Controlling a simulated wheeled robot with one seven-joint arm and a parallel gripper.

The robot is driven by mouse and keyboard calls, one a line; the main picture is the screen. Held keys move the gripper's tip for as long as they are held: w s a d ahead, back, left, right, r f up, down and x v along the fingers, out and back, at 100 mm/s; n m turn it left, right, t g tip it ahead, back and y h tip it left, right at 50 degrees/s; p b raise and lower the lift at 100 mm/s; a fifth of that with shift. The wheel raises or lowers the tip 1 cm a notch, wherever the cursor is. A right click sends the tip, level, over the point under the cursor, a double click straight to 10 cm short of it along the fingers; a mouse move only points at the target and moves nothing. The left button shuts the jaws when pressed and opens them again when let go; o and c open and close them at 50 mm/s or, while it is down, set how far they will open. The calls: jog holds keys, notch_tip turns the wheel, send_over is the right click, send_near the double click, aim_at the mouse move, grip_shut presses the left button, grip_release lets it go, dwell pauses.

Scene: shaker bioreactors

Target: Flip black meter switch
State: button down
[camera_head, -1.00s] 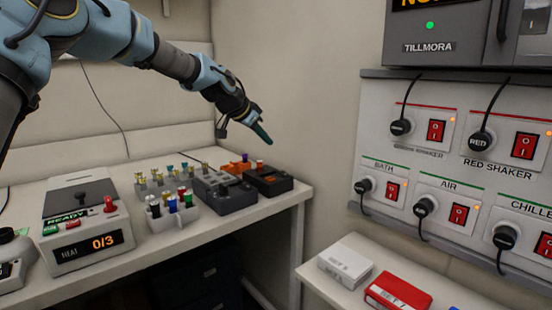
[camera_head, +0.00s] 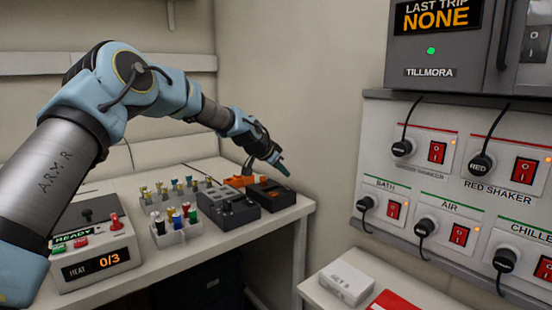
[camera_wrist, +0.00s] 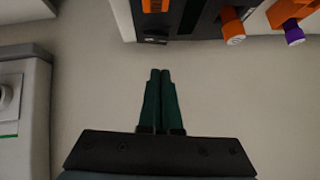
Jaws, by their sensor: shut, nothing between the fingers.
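Two dark boxes sit at the right end of the white bench in the head view: a black one (camera_head: 272,193) at the corner and a dark grey one (camera_head: 230,211) left of it. I cannot tell for sure which is the black meter, and no switch can be made out on either. My gripper (camera_head: 284,170) is shut and empty, its green fingers just above and behind the black box. In the wrist view the shut fingers (camera_wrist: 160,75) point at a dark box (camera_wrist: 185,20) at the top edge, apart from it with pale surface between.
An orange item (camera_head: 240,181) stands behind the dark boxes. A rack of coloured vials (camera_head: 176,228) and a heater box (camera_head: 95,255) reading 0/3 stand left. A wall panel (camera_head: 440,195) with red switches and black plugs is on the right. A white box (camera_head: 347,283) lies below it.

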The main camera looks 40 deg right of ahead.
aim_at(286, 189)
jog(key=shift+w+a+f+p, duration=0.1)
jog(key=shift+w+f+p, duration=0.15)
jog(key=shift+f, duration=0.7)
jog(key=shift+w+f+p, duration=0.1)
jog(key=shift+f+p, duration=0.15)
jog(key=shift+f, duration=0.65)
